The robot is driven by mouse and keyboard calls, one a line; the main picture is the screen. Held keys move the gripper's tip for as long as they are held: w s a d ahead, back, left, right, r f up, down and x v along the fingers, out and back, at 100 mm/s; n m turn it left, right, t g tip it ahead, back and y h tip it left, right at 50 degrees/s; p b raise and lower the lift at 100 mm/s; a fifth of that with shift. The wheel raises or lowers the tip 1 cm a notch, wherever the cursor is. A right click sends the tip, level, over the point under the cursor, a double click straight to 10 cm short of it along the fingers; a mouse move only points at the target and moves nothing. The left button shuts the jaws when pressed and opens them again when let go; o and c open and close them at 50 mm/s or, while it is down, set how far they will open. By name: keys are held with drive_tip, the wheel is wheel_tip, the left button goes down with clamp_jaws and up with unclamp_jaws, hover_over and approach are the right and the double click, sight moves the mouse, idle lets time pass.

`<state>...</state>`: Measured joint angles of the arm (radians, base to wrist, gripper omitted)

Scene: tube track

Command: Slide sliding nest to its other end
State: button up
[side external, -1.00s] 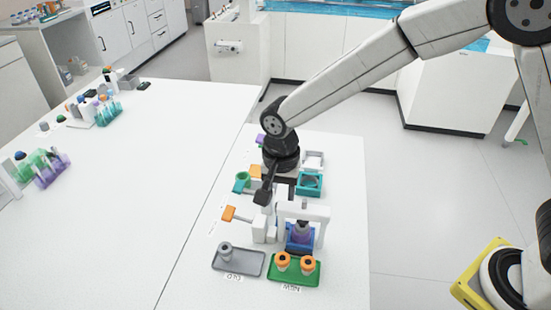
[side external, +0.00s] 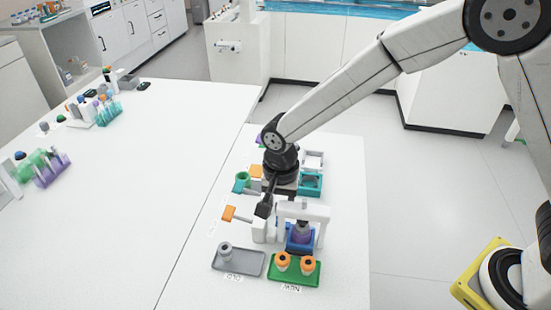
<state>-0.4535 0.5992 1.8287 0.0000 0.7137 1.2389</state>
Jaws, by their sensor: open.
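My gripper (side external: 265,207) is open and points down just left of and behind the arch. No object shows between its jaws, but the wrist and the fixture hide part of that area. I cannot tell whether a finger touches anything.
In front lie a grey tray (side external: 251,266) with one grey tube and a green tray (side external: 281,277) with two orange-capped tubes. An orange handle (side external: 228,213) sticks out left. A teal square holder (side external: 317,183) stands behind.

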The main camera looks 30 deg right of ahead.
clamp_jaws()
drive_tip(key=shift+w+d, duration=2.55)
drive_tip(key=shift+w, duration=0.05)
unclamp_jaws()
drive_tip(key=shift+r, duration=0.2)
drive_tip(key=shift+r, duration=2.3)
